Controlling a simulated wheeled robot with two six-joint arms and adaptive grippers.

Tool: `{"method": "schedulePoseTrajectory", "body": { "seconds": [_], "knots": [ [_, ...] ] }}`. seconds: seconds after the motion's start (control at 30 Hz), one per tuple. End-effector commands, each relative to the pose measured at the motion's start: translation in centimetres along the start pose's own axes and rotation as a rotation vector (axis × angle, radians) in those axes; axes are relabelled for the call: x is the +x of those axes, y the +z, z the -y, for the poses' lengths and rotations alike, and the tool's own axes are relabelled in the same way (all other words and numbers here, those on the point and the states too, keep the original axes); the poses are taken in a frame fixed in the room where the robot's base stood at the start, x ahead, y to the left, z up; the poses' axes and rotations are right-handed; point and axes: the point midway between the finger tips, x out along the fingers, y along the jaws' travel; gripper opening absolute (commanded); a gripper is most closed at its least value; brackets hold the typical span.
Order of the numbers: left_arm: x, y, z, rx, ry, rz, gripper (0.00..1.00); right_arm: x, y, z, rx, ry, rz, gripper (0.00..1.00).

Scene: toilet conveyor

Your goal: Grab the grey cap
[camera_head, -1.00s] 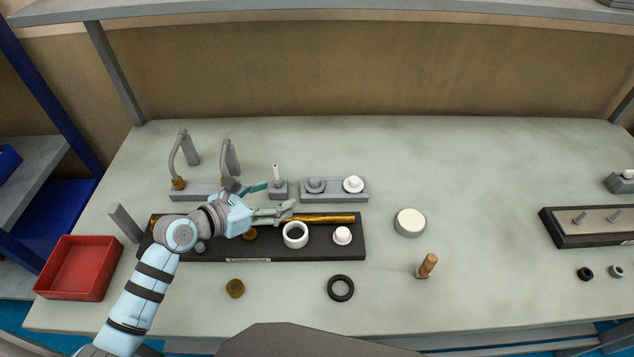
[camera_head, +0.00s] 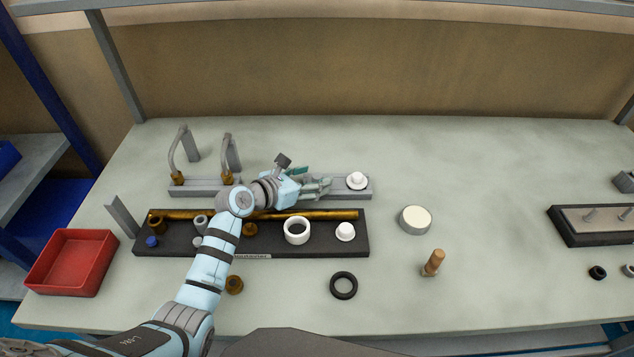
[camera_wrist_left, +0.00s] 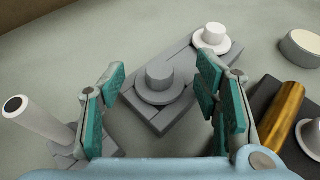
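The grey cap (camera_wrist_left: 159,84), a flanged disc with a short knob, sits upright on a grey block (camera_wrist_left: 185,110) in the left wrist view. A similar white cap (camera_wrist_left: 212,37) stands behind it on the same block; it also shows in the head view (camera_head: 357,181). My right gripper is not in view.
A white post (camera_wrist_left: 38,118) stands close left of the fingers in the wrist view. A black tray (camera_head: 270,250) with a brass rod (camera_head: 335,215) and several parts lies in front of the block. A round white-topped piece (camera_head: 415,219) is to the right. A red bin (camera_head: 70,262) is at left.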

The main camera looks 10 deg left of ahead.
Motion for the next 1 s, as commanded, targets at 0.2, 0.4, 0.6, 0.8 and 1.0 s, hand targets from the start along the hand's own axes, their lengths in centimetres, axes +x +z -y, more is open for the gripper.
{"method": "schedulePoseTrajectory", "body": {
  "seconds": [0.2, 0.4, 0.6, 0.8, 1.0],
  "knots": [
    [0.0, 0.0, 0.0, 0.0, 0.0, 0.0, 0.18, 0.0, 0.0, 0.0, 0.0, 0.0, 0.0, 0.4],
    [-0.1, 0.0, -0.1, 0.001, 0.002, 0.0, 0.18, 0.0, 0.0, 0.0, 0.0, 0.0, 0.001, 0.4],
    [-0.2, 0.4, -0.1, 0.002, 0.003, 0.001, 0.15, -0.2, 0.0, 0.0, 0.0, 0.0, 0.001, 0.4],
    [-1.4, 3.5, -0.1, 0.005, 0.002, 0.003, 0.15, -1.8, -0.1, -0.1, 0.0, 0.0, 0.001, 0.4],
    [-4.2, 10.4, 0.0, 0.006, 0.0, 0.006, 0.15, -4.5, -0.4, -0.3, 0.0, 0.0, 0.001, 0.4]
  ]
}}
